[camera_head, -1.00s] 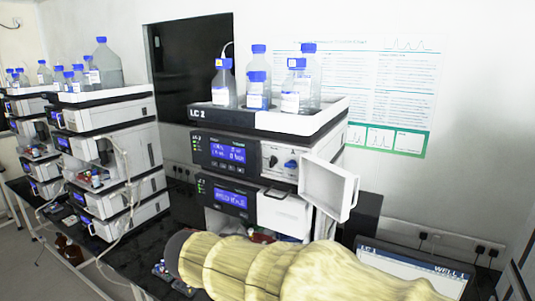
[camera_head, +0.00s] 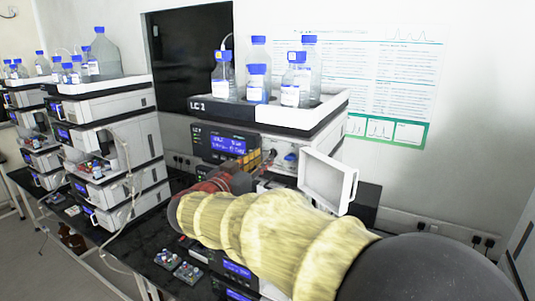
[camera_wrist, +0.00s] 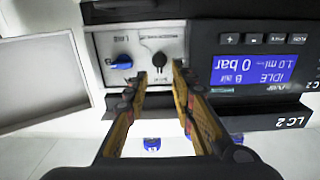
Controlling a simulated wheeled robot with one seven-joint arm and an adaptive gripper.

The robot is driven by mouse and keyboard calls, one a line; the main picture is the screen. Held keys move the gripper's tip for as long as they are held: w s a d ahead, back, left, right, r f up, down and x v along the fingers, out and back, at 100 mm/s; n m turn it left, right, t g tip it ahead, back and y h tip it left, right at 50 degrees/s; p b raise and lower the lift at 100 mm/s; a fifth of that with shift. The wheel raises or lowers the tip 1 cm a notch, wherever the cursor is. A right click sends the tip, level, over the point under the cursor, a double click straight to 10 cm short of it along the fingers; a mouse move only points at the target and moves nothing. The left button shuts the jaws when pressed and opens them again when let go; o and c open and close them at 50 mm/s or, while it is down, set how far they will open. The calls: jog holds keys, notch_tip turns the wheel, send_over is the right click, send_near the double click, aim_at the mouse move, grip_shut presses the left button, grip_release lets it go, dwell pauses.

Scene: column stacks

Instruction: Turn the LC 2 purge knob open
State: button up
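The LC 2 pump module shows in the head view with a black knob (camera_head: 272,155) and a blue knob (camera_head: 290,158) on its light panel. The wrist view is upside down and shows the black knob (camera_wrist: 159,60) and the blue knob (camera_wrist: 122,62). The labels are too small to read, so I cannot tell which is the purge knob. My gripper (camera_wrist: 159,74) is open, its fingers on either side of the black knob in the picture. I cannot tell whether they touch it. In the head view my gripper (camera_head: 250,160) is in front of the panel.
An open white door (camera_head: 352,190) sticks out right of the knobs; it shows in the wrist view (camera_wrist: 40,78). The pump display (camera_wrist: 253,69) reads idle, 0 bar. Bottles (camera_head: 258,84) stand in the white top tray (camera_head: 320,113). Another instrument stack (camera_head: 115,145) stands at left.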

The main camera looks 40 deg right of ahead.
aim_at(270, 153)
jog(key=shift+p+x, duration=0.4)
jog(key=shift+x, duration=1.7)
grip_shut()
